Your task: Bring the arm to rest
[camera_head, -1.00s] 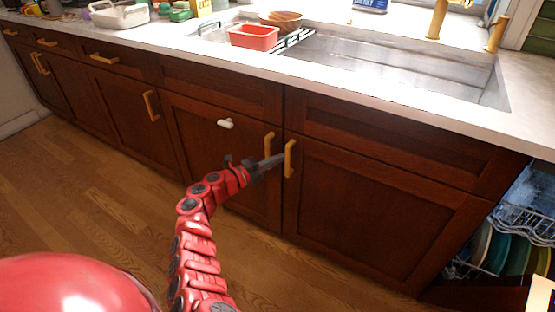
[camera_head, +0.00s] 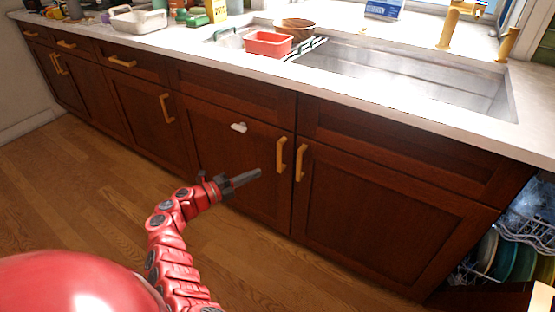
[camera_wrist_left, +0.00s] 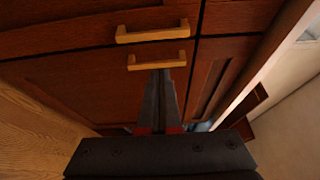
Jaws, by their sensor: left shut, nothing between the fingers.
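My left arm is red and comes in from the lower left in the head view. Its gripper (camera_head: 246,178) is shut and empty, in front of the brown cabinet doors (camera_head: 240,165) under the sink. The fingertips point at the brass handle (camera_head: 281,155) of the left door but look apart from it. In the left wrist view the shut fingers (camera_wrist_left: 164,80) point toward two brass handles (camera_wrist_left: 160,59), with the tips just below the nearer one. My right gripper is not in view.
A counter (camera_head: 150,40) runs above the cabinets with a steel sink (camera_head: 400,75), a red tub (camera_head: 268,43) and a brown bowl (camera_head: 294,24). At the right is an open dish rack (camera_head: 525,225) with plates. The wooden floor (camera_head: 60,190) at the left is clear.

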